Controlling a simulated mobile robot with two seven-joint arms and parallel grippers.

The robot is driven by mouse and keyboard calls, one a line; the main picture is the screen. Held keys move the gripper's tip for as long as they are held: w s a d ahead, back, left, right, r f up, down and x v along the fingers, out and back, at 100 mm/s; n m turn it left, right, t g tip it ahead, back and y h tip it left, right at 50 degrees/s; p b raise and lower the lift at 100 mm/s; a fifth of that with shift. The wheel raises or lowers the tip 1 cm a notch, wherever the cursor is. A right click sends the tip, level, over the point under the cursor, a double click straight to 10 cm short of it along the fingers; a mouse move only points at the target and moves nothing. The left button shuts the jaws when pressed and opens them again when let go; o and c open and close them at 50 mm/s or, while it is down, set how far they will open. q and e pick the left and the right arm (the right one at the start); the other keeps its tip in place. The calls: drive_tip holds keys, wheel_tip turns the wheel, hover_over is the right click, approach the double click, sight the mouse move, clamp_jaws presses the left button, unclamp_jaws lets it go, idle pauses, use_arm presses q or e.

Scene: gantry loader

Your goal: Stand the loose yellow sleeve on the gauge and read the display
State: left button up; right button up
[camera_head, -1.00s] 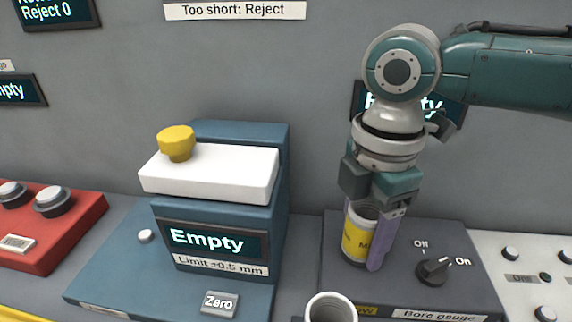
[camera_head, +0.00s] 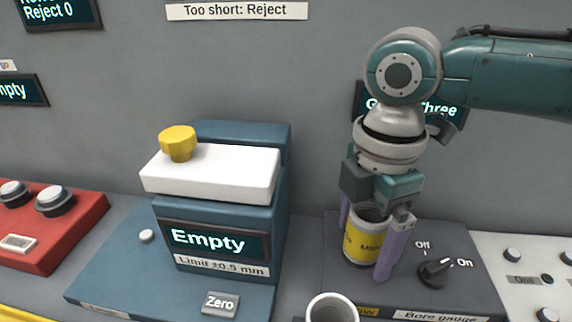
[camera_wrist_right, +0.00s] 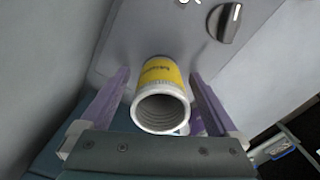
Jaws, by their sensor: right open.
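The yellow sleeve (camera_head: 363,247) with pale ends stands upright on the dark bore gauge (camera_head: 456,246) in the head view. In the right wrist view the sleeve (camera_wrist_right: 161,100) shows its open, ribbed end between the fingers. My right gripper (camera_head: 366,248) is open, with one purple finger on each side of the sleeve. The gauge's dial (camera_head: 434,273) points to On. The display (camera_head: 440,109) behind my right arm shows a word starting with G and then "Three"; the arm hides its middle. My left gripper is not in view.
A blue gauge (camera_head: 130,262) with a white top block and yellow knob stands left; its screen (camera_head: 213,241) reads Empty. A grey tube (camera_head: 332,309) stands at the bottom edge. A red button box (camera_head: 60,232) is far left, a white panel (camera_head: 519,262) right.

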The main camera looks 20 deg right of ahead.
wheel_tip(320, 180, up, 10)
drive_tip(key=p, duration=0.1)
idle(0.4)
idle(0.4)
